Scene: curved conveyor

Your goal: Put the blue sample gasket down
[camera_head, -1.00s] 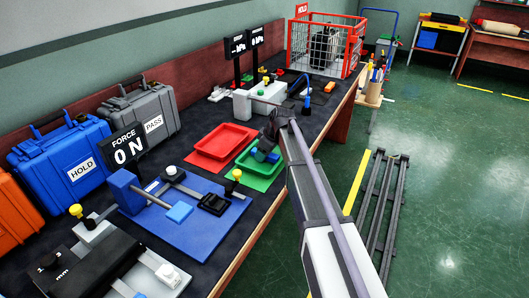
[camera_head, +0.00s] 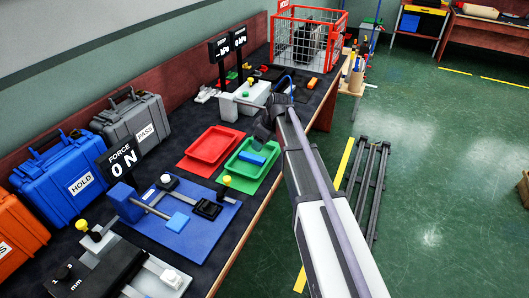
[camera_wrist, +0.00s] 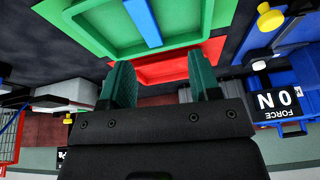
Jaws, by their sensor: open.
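The blue sample gasket (camera_head: 252,158) lies inside the green tray (camera_head: 237,172) on the bench. In the wrist view it shows as a blue bar (camera_wrist: 144,22) at the top edge, partly cut off. My gripper (camera_head: 264,131) is beyond the tray in the head view, apart from the gasket. In the wrist view its two green fingers (camera_wrist: 160,78) stand apart with nothing between them.
The red tray (camera_head: 208,147) is left of the green one. The blue force fixture (camera_head: 180,215) lies nearer. Blue and grey cases (camera_head: 62,178) line the wall. A red wire cage (camera_head: 306,42) stands at the far end.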

